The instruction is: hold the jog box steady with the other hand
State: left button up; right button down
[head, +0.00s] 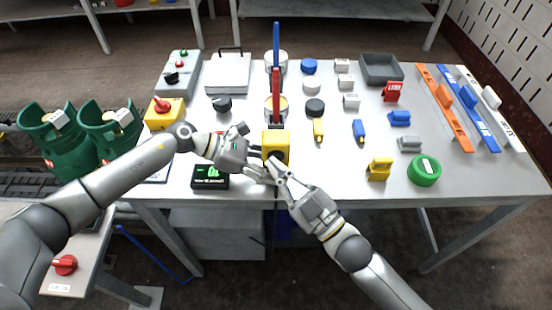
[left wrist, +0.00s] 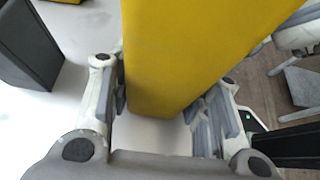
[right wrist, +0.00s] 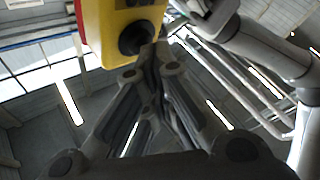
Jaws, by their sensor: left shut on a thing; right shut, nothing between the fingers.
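The yellow jog box (head: 276,145) is near the front edge of the table, at the middle of the head view. My left gripper (head: 262,153) comes in from the left and is shut on it. In the left wrist view the jog box (left wrist: 195,55) fills the space between the fingers. My right gripper (head: 279,174) is just in front of and below the box, shut and empty.
The table (head: 480,177) holds several small parts. A black display with green digits (head: 210,177) stands left of the grippers. A green round part (head: 424,171) and yellow block (head: 379,169) lie to the right.

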jog(key=shift+s, duration=0.85)
jog(key=shift+s, duration=0.1)
jog(key=s, duration=0.5)
jog(key=shift+w, duration=0.1)
dwell(0.8)
pick_arm(q)
jog(key=o, duration=1.2)
